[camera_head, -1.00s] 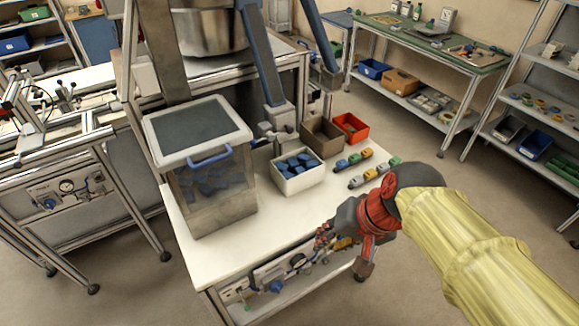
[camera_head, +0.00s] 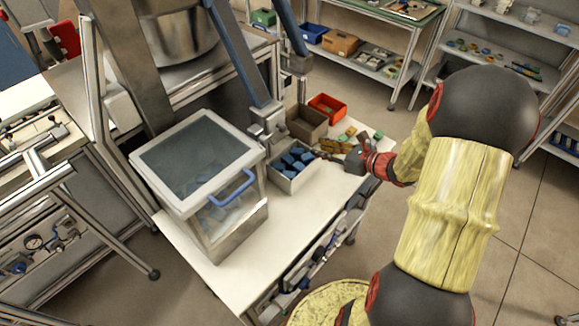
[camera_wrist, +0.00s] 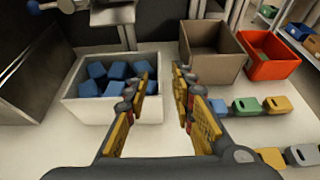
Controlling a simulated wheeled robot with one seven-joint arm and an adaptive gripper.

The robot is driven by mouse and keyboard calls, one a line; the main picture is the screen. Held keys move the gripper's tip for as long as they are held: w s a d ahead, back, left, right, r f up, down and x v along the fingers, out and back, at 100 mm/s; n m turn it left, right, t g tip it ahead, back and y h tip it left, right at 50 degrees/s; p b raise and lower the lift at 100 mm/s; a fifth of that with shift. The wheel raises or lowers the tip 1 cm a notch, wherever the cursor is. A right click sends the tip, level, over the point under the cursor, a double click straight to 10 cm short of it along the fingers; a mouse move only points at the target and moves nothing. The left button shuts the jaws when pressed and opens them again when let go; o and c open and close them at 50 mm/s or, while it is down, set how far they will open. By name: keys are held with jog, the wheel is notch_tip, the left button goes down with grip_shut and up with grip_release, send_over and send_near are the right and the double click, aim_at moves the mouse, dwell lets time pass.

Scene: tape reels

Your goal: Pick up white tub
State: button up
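The white tub (camera_head: 288,184) stands on the white worktop with blue blocks (camera_head: 294,158) in it. In the wrist view the tub (camera_wrist: 84,111) is at left centre, with its blue blocks (camera_wrist: 104,78) showing. My gripper (camera_head: 325,152) is at the tub's right side. In the wrist view my gripper (camera_wrist: 164,88) is open, with yellow finger pads apart. Its left finger covers part of the tub's right end, and its right finger is beyond that end. The right wall shows in the gap between them. I cannot tell whether a finger touches the tub.
A clear-lidded box (camera_head: 204,178) with a blue handle stands left of the tub. A brown bin (camera_head: 310,126) and a red bin (camera_head: 328,106) are behind. Several small coloured pieces (camera_wrist: 247,106) lie right of my gripper. The worktop's front (camera_head: 265,262) is clear.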

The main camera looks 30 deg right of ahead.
aim_at(309, 147)
jog(key=x, duration=0.2)
jog(key=b+x, duration=0.1)
jog(key=x, duration=0.3)
jog(key=shift+w+f+b, duration=0.15)
jog(key=shift+f+b, duration=0.15)
jog(key=shift+f, duration=0.1)
jog(key=shift+c, duration=0.8)
jog(key=c, duration=0.4)
grip_shut()
